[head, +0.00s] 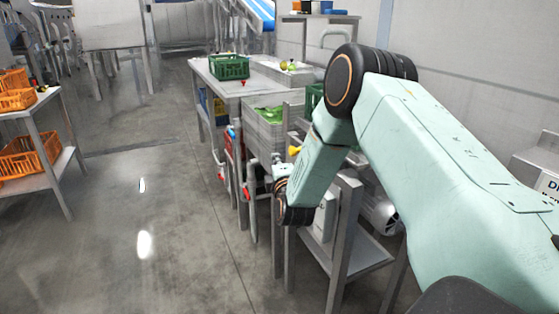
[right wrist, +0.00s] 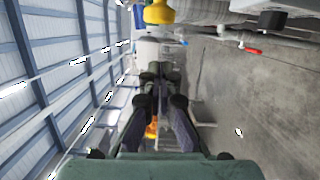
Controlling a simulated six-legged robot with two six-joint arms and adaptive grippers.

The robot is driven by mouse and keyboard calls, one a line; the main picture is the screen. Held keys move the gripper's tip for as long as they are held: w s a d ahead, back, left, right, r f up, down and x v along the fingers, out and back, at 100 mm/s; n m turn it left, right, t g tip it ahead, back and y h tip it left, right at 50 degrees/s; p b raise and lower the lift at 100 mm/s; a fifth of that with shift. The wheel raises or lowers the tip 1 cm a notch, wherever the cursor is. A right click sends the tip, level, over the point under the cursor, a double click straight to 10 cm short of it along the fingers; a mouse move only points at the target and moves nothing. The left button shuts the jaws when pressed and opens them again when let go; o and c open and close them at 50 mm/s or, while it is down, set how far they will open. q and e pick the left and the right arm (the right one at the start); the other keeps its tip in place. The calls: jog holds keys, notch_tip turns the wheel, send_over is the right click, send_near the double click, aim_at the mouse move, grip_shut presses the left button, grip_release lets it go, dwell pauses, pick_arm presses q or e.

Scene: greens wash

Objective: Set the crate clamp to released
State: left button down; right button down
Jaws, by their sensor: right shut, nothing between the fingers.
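I cannot tell for sure which part is the crate clamp. A small red piece (head: 243,83) sits on the table beside a green crate (head: 229,67). My right arm reaches across the head view, with its wrist low in front of the sink bench; the right gripper is mostly hidden there. In the right wrist view my right gripper (right wrist: 160,90) shows with its dark fingers together and nothing between them. A yellow part (right wrist: 158,12) is at the top of that view, apart from the fingers. A red lever (right wrist: 252,50) is at upper right. My left gripper is not in view.
A grey table (head: 240,88) adjoins a sink (head: 262,130) holding greens. Red-handled pipes (head: 247,192) run below. A yellow part (head: 294,151) is beside my arm. Orange crates (head: 22,157) stand on a rack at left. The floor (head: 160,215) between is clear.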

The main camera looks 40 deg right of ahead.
jog(key=p+v, duration=0.2)
jog(key=v, duration=0.8)
jog(key=shift+p, duration=0.3)
jog(key=shift+a, duration=0.1)
